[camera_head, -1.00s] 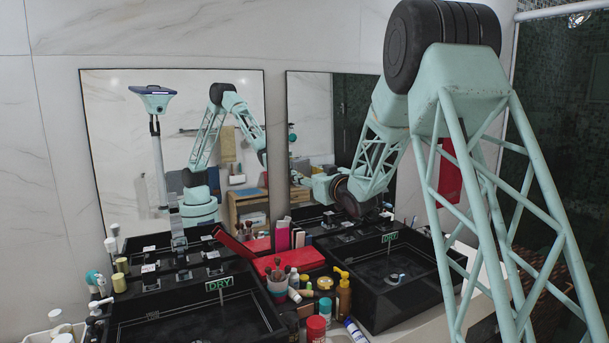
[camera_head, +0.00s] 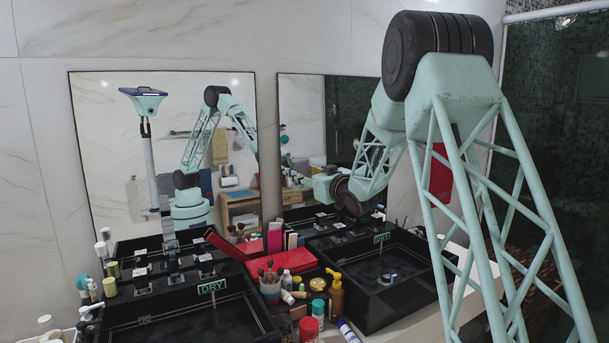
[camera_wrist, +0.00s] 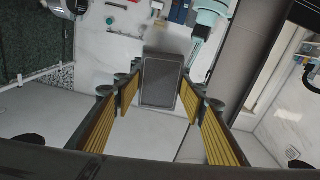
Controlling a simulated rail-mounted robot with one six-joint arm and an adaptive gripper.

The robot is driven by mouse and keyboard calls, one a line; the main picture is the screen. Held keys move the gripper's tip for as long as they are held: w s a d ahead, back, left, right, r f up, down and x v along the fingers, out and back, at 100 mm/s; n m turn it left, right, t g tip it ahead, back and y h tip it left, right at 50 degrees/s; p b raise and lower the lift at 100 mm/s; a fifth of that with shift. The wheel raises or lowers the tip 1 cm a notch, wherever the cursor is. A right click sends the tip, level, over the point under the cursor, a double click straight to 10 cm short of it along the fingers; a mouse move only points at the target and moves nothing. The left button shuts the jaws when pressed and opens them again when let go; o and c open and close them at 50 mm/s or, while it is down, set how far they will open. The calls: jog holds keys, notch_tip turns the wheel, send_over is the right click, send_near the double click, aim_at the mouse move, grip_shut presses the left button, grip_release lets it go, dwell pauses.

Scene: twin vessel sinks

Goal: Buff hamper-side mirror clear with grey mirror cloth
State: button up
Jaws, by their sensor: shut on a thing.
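The grey mirror cloth (camera_wrist: 160,72) shows in the wrist view as a dark grey, flat rectangle with a paler rim. My gripper (camera_wrist: 160,92) is shut on it, with a yellow-padded finger at either side. The right-hand mirror (camera_head: 303,110), on the side of the wicker hamper (camera_head: 535,262), hangs above the right sink. My arm covers part of this mirror. In the head view the end of my arm is low in front of it, but the fingertips are too small to make out. I cannot tell whether the cloth touches the glass.
A second mirror (camera_head: 105,140) hangs to the left. Two black sinks (camera_head: 375,285) stand below, with DRY signs. A red case (camera_head: 290,268), a cup of brushes (camera_head: 270,290), a pump bottle (camera_head: 336,295) and several small bottles crowd the space between them.

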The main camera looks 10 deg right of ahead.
jog(key=shift+w+d, duration=0.1)
jog(key=shift+d, duration=0.1)
jog(key=shift+w+d, duration=0.25)
jog(key=shift+d, duration=0.6)
jog(key=shift+w+d, duration=0.2)
jog(key=shift+d, duration=0.65)
jog(key=shift+d+p, duration=0.1)
jog(key=shift+p, duration=0.2)
jog(key=shift+w+d+r+p, duration=0.1)
jog(key=shift+w+d+p, duration=0.15)
jog(key=shift+d, duration=0.6)
jog(key=shift+w+d+p, duration=0.15)
jog(key=shift+w+d, duration=0.2)
jog(key=shift+d, duration=0.5)
jog(key=shift+d, duration=0.15)
jog(key=shift+w+d+p, duration=0.25)
jog(key=shift+d, duration=0.6)
jog(key=shift+w+d+p, duration=0.25)
jog(key=shift+d, duration=0.6)
